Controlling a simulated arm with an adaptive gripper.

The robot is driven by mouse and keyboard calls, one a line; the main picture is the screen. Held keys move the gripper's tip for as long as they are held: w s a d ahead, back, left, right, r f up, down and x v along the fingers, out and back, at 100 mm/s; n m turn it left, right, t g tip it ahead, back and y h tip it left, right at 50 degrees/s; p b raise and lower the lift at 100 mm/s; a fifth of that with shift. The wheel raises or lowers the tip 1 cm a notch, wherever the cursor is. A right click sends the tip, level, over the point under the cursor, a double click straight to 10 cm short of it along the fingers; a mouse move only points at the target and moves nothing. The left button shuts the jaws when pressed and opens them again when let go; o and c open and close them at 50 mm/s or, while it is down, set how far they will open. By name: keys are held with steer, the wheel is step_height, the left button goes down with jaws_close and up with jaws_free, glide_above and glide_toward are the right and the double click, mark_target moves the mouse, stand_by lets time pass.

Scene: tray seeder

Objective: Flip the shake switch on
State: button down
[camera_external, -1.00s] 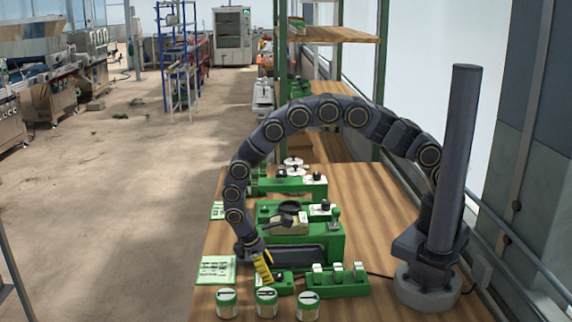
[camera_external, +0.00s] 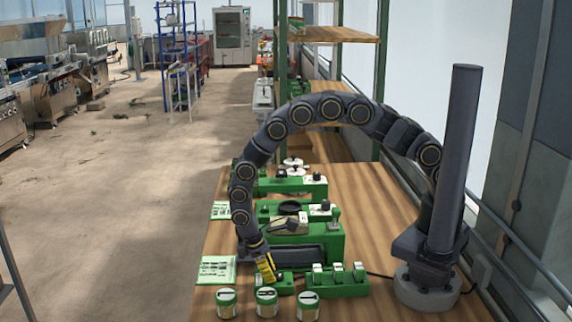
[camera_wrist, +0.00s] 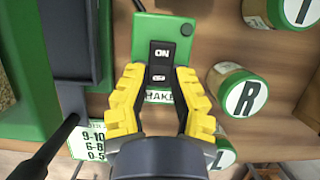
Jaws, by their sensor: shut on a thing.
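The shake switch (camera_wrist: 160,54) is a black rocker on a small green box (camera_wrist: 150,22), with ON printed on its upper half in the wrist view. A white label (camera_wrist: 160,97), partly hidden by my fingers, reads part of SHAKE. My gripper (camera_wrist: 159,76) has yellow padded fingers, one on each side of the rocker's lower half, and is shut on it. In the external view, my gripper (camera_external: 266,268) reaches down onto the green switch box (camera_external: 285,283) at the table's front, hiding the rocker.
Three lidded jars (camera_external: 267,303) stand close in front of the switch box. A green unit with several white switches (camera_external: 340,282) sits to its right. A seeder with a green base (camera_external: 325,240) stands behind. A printed card (camera_external: 215,270) lies to the left.

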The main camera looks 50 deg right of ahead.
steer(key=shift+s+d+t+y, duration=0.2)
steer(key=shift+t+y, duration=0.7)
steer(key=c, duration=0.8)
jaws_free()
steer(key=shift+r, duration=0.1)
step_height(320, 180, up, 12)
steer(key=shift+w+a, duration=0.4)
steer(key=shift+a, duration=0.05)
